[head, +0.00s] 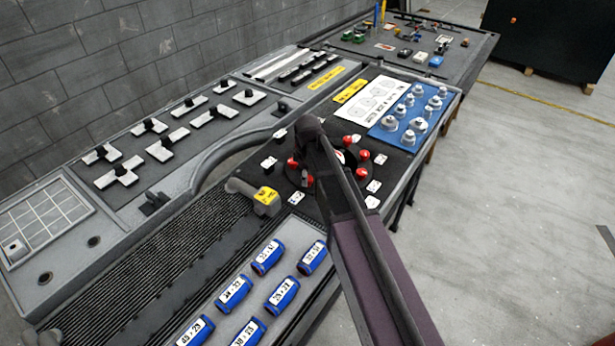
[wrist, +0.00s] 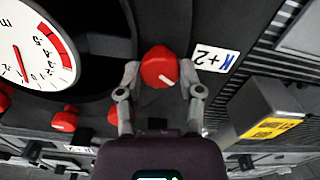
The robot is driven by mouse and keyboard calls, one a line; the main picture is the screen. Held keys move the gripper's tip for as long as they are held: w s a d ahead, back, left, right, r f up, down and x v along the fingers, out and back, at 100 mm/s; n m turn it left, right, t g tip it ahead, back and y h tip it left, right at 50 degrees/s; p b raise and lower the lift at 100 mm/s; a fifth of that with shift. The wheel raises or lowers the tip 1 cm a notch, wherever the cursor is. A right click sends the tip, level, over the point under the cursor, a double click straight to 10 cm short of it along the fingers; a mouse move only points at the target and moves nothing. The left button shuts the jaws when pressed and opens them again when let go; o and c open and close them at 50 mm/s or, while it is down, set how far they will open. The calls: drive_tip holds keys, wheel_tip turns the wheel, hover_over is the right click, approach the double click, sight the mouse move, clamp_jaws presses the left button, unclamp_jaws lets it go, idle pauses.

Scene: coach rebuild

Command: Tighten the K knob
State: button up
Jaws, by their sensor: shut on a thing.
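In the wrist view the K knob (wrist: 159,66) is red with a white pointer mark, beside a white label (wrist: 214,60) that reads "K+2". My gripper (wrist: 160,78) has one finger on each side of the knob and is shut on it. The knob's white mark points towards the lower right of the picture.
A white gauge (wrist: 30,50) with a needle and red band lies left of the knob. Other red knobs (wrist: 65,119) stand nearby. Blue labelled cylinders (head: 268,256) and a blue tray (head: 388,131) flank the panel.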

drive_tip(key=m, duration=0.5)
drive_tip(key=shift+s+m, duration=0.1)
drive_tip(key=shift+m, duration=0.2)
drive_tip(key=m, duration=0.6)
idle(0.4)
drive_tip(key=o, duration=1.1)
drive_tip(key=shift+o, duration=0.2)
drive_tip(key=shift+n, duration=0.4)
